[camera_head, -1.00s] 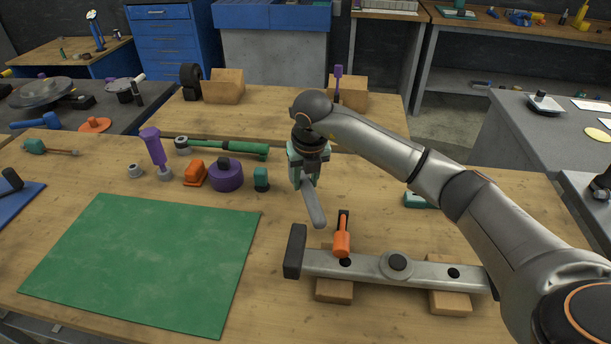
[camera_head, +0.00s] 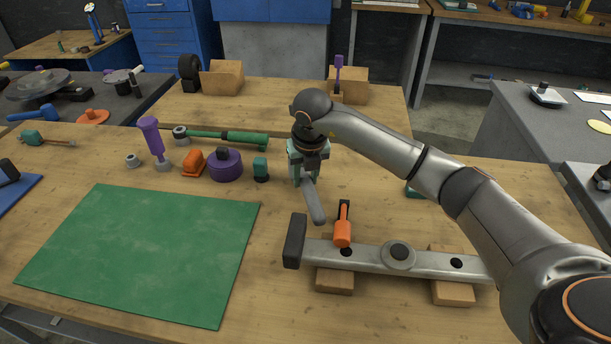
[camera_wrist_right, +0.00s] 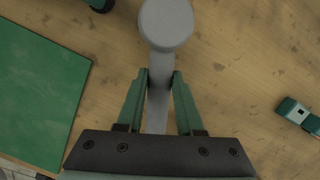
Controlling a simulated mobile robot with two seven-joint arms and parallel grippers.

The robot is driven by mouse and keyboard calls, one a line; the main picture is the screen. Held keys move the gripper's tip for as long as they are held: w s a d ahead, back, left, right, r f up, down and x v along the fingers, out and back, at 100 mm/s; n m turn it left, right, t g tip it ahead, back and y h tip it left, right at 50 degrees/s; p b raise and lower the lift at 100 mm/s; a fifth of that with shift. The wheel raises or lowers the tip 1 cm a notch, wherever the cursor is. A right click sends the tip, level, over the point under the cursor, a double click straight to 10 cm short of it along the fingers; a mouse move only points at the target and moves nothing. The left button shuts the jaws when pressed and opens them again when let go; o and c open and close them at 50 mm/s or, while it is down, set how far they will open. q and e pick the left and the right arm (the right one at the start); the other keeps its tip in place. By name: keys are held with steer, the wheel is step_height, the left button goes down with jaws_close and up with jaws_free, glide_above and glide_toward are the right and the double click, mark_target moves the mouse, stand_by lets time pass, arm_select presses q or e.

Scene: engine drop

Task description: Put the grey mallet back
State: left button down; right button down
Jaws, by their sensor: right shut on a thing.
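My right gripper (camera_head: 308,180) hangs over the table's middle, right of the green mat, with its fingers pointing down. It is shut on the grey mallet (camera_head: 315,206), which slants down toward the front from between the fingers. In the right wrist view the green fingers (camera_wrist_right: 160,80) pinch the mallet's narrow shaft, and a wider rounded grey end (camera_wrist_right: 166,24) sticks out beyond them. I cannot tell whether the mallet touches the table. My left gripper is out of view.
An orange-headed tool (camera_head: 343,232) stands at a metal bar (camera_head: 375,258) on wooden blocks, just in front of the mallet. A purple mallet (camera_head: 152,138), a purple round part (camera_head: 225,170) and a teal piece (camera_head: 260,170) stand to the left. The green mat (camera_head: 140,250) is clear.

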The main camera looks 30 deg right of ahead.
mark_target(309, 186)
steer(key=shift+f+b, duration=0.55)
steer(key=shift+f, duration=0.2)
steer(key=shift+c, duration=2.3)
jaws_free()
steer(key=d+v, duration=0.1)
steer(key=v, duration=1.1)
steer(key=shift+a+r+b, duration=0.35)
steer(key=shift+a, duration=0.15)
steer(key=shift+f, duration=0.1)
